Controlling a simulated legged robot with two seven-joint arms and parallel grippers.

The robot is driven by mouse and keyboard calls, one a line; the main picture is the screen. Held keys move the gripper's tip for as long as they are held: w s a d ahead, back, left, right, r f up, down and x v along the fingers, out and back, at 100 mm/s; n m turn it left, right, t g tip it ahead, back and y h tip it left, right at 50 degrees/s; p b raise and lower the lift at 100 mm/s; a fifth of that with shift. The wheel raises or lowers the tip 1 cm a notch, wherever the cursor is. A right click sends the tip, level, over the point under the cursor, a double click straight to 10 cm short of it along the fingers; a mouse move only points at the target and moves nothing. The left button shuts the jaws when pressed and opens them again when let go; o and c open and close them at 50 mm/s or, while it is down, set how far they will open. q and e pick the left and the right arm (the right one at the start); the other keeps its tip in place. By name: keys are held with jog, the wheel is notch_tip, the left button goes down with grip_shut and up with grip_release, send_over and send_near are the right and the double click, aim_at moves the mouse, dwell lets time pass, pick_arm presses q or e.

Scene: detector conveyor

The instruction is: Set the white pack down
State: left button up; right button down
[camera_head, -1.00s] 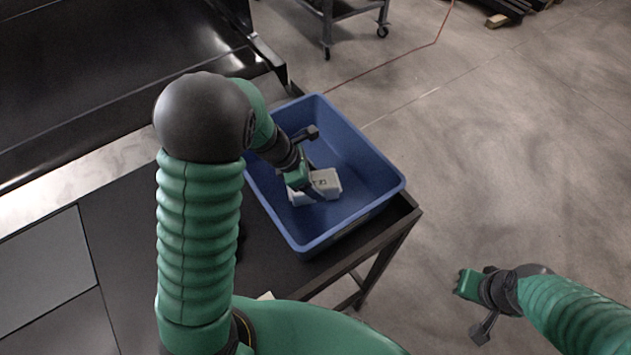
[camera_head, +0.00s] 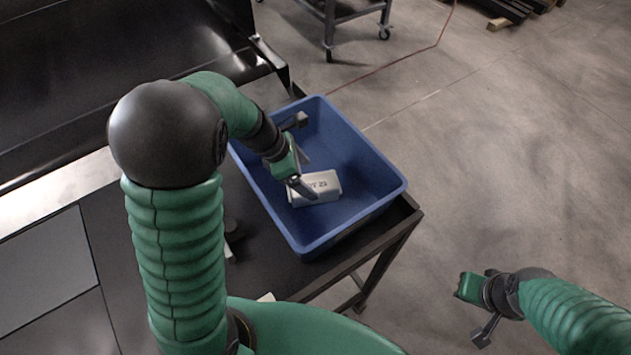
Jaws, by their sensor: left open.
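The white pack (camera_head: 322,188) lies on the floor of the blue bin (camera_head: 349,222), with dark printing on its top face. My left gripper (camera_head: 305,178) is open over the bin, at the left end of the pack. One dark finger overlaps the pack's left part in the picture; I cannot tell whether it touches. My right gripper (camera_head: 470,312) hangs over the floor at the lower right, away from the bin. Its fingers are too unclear to read as open or shut.
The bin stands on a dark table (camera_head: 262,262) near its right edge. A black conveyor (camera_head: 90,75) runs along the upper left. A wheeled cart (camera_head: 345,15) stands at the back. The floor to the right is clear.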

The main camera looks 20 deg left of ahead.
pick_arm(q)
jog(key=v, duration=0.5)
jog(key=shift+s+d+r, duration=0.15)
jog(key=shift+d+r, duration=0.1)
jog(key=shift+r, duration=0.05)
jog(key=shift+d+r, duration=0.1)
jog(key=shift+r, duration=0.2)
jog(key=shift+a+f, duration=0.1)
jog(key=shift+a, duration=0.15)
